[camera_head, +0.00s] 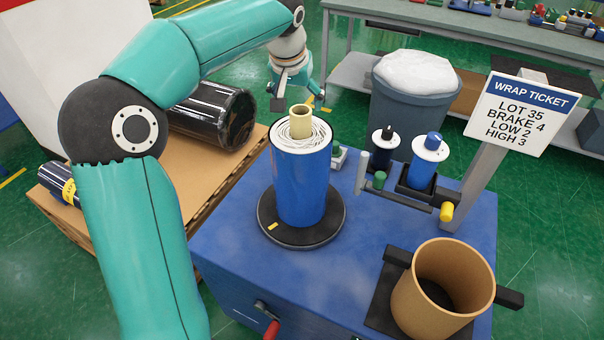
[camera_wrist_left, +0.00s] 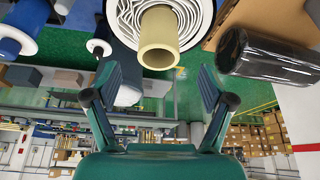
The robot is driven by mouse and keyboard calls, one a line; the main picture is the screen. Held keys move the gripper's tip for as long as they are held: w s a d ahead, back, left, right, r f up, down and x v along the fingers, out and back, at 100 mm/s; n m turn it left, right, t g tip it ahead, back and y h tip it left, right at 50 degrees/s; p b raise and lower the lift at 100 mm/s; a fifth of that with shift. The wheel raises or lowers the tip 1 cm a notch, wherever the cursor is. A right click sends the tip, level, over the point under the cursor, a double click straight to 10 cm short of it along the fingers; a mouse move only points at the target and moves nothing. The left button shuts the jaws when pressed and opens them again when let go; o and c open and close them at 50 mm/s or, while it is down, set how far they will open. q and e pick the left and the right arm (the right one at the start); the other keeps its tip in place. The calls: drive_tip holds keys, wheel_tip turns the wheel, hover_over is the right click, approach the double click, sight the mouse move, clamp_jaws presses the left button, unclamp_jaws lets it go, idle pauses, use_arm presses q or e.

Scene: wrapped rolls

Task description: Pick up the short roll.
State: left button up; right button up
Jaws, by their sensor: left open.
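A blue-wrapped roll (camera_head: 300,185) stands upright on a round black turntable (camera_head: 267,232), with white layers and a pale yellow core (camera_head: 300,118) at its top. A longer-looking dark wrapped roll (camera_head: 215,118) lies on a cardboard-topped pallet (camera_head: 225,170), and a small dark blue roll with a yellow band (camera_head: 57,183) lies at its left edge. The frames do not label which is the short roll. My left gripper (camera_head: 298,100) is open and empty, above and behind the blue roll's top. In the left wrist view, the core (camera_wrist_left: 159,38) shows beyond the open fingers (camera_wrist_left: 160,85).
Two small spools (camera_head: 425,160) on a bracket and a sign post (camera_head: 470,190) stand right of the blue roll. A brown tube (camera_head: 420,295) stands at front right. A grey bin (camera_head: 412,110) and green bench (camera_head: 440,30) are behind.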

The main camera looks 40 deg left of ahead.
sight(301, 118)
use_arm(q)
drive_tip(key=shift+p+x, duration=0.6)
drive_tip(key=shift+x, duration=2.85)
drive_tip(key=shift+s+d, duration=0.15)
clamp_jaws()
